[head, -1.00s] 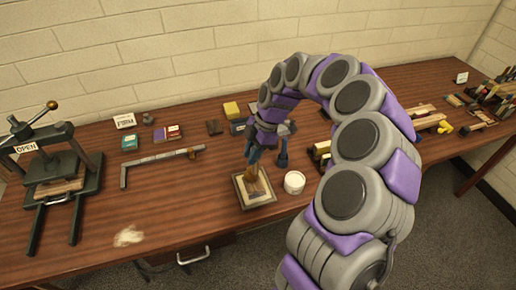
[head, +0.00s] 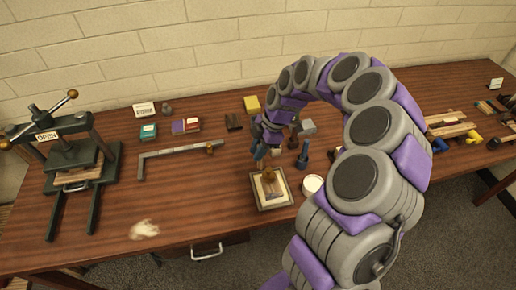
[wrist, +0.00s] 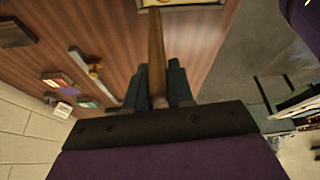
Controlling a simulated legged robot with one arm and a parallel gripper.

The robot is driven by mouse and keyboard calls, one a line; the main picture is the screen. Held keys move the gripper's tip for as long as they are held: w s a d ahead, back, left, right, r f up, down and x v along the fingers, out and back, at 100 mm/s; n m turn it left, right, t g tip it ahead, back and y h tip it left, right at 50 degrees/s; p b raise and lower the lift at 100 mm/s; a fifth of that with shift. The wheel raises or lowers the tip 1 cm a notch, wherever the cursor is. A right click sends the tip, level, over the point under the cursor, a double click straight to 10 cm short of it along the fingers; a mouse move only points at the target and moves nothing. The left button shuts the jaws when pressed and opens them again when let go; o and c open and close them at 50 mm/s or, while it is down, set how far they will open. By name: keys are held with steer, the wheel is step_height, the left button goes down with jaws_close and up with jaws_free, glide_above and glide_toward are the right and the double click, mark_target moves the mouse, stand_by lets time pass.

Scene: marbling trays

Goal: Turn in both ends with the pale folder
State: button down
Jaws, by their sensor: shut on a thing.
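My gripper (head: 262,162) is above the far part of a small shallow framed tray (head: 276,207), with its fingers pointing down. It is shut on a long tan-brown tool (wrist: 156,55), which stands out between the two dark fingers in the wrist view. In the head view the tool's lower end (head: 269,177) is over the pale panel inside the tray. I cannot tell whether it touches the panel, or whether this tool is the pale folder. The ends to be turned in are too small to make out.
A round white pot (head: 312,184) stands right of the tray, with a dark blue upright thing (head: 303,156) behind it. A press (head: 70,165) marked OPEN and a metal square (head: 165,153) are at left.

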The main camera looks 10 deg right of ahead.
steer(key=shift+f, duration=0.25)
steer(key=shift+f+b, duration=0.3)
steer(key=shift+f+b, duration=0.3)
steer(key=shift+f, duration=0.35)
stand_by(0.4)
steer(key=shift+d, duration=0.2)
steer(key=shift+d, duration=0.2)
steer(key=shift+d+b, duration=0.15)
steer(key=shift+b, duration=0.2)
steer(key=shift+d, duration=0.3)
steer(key=shift+d+f+b, duration=0.15)
steer(key=shift+b, duration=0.2)
stand_by(0.4)
steer(key=shift+d, duration=0.3)
